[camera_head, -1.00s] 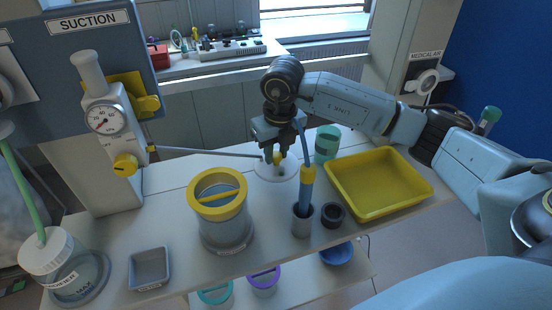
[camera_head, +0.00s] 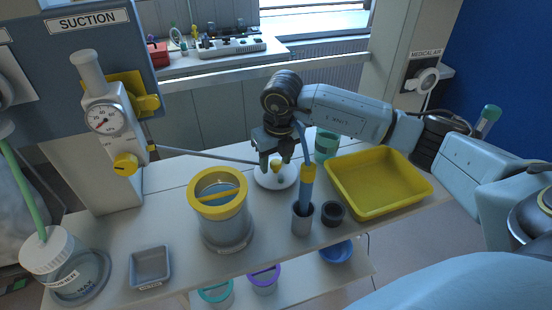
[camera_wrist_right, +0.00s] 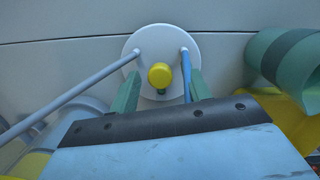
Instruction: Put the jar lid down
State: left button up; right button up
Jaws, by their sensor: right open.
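The jar lid (camera_head: 264,181) is a round white disc with a yellow knob, lying flat on the tabletop behind the yellow-rimmed jar (camera_head: 226,226). In the right wrist view the lid (camera_wrist_right: 148,38) is face on, with a grey tube (camera_wrist_right: 85,92) and a blue tube (camera_wrist_right: 186,66) meeting its top. My right gripper (camera_head: 276,162) is open just above the lid. Its green fingers (camera_wrist_right: 163,88) stand on either side of the knob, with gaps between. My left gripper is not in view.
A yellow tray (camera_head: 385,207) and a teal cup (camera_head: 326,150) stand to the right. A grey cup (camera_head: 302,220) holding a blue wand and a dark ring (camera_head: 333,214) stand in front. A small grey tray (camera_head: 150,268) is at the front left. The gauge (camera_head: 106,119) stands at left.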

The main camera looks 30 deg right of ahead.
aim_at(279, 175)
jog(key=shift+r, duration=0.25)
notch_tip(279, 175, up, 12)
jog(key=s+b, duration=0.1)
jog(key=b, duration=0.1)
jog(key=shift+s+f, duration=0.15)
jog(key=shift+s, duration=0.05)
